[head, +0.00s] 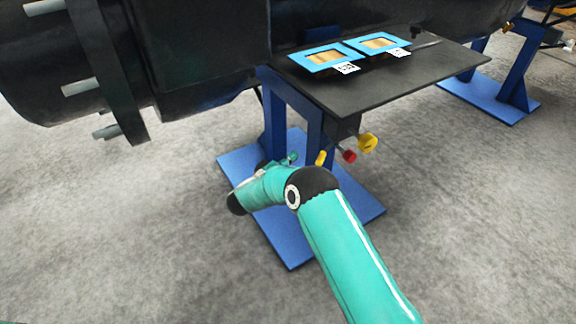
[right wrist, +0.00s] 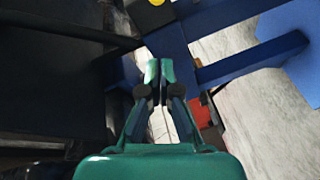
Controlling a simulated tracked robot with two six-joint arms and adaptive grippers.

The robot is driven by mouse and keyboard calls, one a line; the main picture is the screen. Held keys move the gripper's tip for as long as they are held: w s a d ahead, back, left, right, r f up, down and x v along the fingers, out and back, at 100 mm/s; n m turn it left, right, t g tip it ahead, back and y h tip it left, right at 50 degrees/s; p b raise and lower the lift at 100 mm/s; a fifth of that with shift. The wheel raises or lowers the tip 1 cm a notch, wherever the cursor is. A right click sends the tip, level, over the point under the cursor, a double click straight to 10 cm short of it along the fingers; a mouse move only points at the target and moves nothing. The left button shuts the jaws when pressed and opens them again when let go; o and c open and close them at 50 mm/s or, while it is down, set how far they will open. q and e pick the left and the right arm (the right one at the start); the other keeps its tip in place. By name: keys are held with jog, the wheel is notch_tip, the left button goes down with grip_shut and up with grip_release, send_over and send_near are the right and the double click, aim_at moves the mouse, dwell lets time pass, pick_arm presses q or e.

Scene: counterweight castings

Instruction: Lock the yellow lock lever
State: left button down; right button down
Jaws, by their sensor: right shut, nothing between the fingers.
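Under the front of the dark table are a yellow lever-like part (head: 321,158), a red knob (head: 349,156) and a larger yellow knob (head: 368,142). I cannot tell for certain which yellow part is the lock lever. My right gripper (head: 291,158) is small and partly hidden by my arm in the head view, left of the shorter yellow part. In the right wrist view my right gripper (right wrist: 160,70) is shut and empty, beside blue frame beams. A yellow part (right wrist: 157,2) is cut off at that view's top edge. My left gripper is not in view.
Two blue-framed trays (head: 318,58) (head: 379,42) with labels sit on the dark table (head: 410,75). A blue stand (head: 290,250) has its base plate below my right arm. A large black casting (head: 200,50) fills the upper left. The grey floor in front is clear.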

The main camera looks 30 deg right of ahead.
aim_at(321, 159)
jog(key=s+d+f, duration=0.1)
jog(key=d+f, duration=0.1)
jog(key=d, duration=0.4)
jog(key=shift+b, duration=0.45)
